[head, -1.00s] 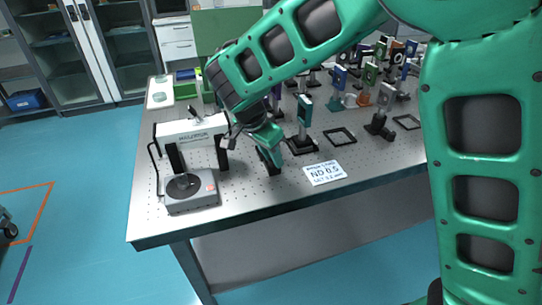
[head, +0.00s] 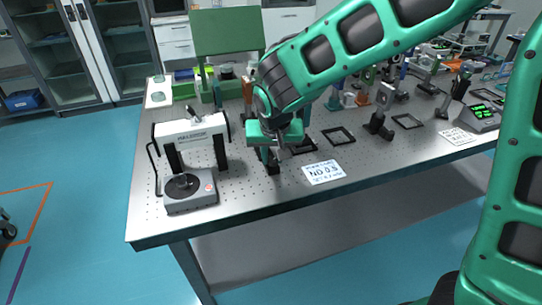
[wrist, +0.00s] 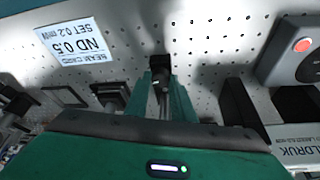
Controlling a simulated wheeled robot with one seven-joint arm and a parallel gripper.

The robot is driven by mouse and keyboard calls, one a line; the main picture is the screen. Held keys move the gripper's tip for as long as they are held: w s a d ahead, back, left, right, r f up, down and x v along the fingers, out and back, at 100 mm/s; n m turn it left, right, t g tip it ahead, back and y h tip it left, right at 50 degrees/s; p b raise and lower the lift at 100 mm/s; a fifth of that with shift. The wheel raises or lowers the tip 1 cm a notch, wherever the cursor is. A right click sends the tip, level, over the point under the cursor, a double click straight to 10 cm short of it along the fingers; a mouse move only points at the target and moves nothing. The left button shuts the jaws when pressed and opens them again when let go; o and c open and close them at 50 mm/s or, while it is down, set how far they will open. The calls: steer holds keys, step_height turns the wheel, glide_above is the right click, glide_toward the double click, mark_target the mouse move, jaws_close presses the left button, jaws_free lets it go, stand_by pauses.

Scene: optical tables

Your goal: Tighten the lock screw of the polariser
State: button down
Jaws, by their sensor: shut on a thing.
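A black post mount (wrist: 158,62), apparently the polariser's, stands at the fingertips. Its dark base (head: 272,167) shows just below my gripper in the head view. My gripper hides most of the polariser, and the screw is too small to read clearly.
A white-topped instrument (head: 190,130) with a grey base and round dial (head: 186,188) stands to the left. A card reading ND 0.5 (head: 323,172) lies to the right.

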steer(key=n+y, duration=0.1)
steer(key=n, duration=0.1)
steer(key=n+y, duration=0.1)
steer(key=n, duration=0.4)
steer(key=shift+w+d+g+y, duration=0.15)
steer(key=shift+d+g+y, duration=0.15)
steer(key=shift+g+y, duration=0.1)
steer(key=n+g, duration=0.1)
steer(key=n, duration=0.2)
steer(key=n+g+y, duration=0.1)
steer(key=n, duration=0.3)
steer(key=shift+w+d, duration=0.1)
steer(key=shift+w, duration=0.05)
steer(key=shift+n, duration=0.3)
steer(key=c, duration=1.5)
jaws_free()
steer(key=v, duration=1)
steer(key=shift+w+d+r, duration=0.1)
steer(key=shift+d+r, duration=0.15)
steer(key=shift+d, duration=0.1)
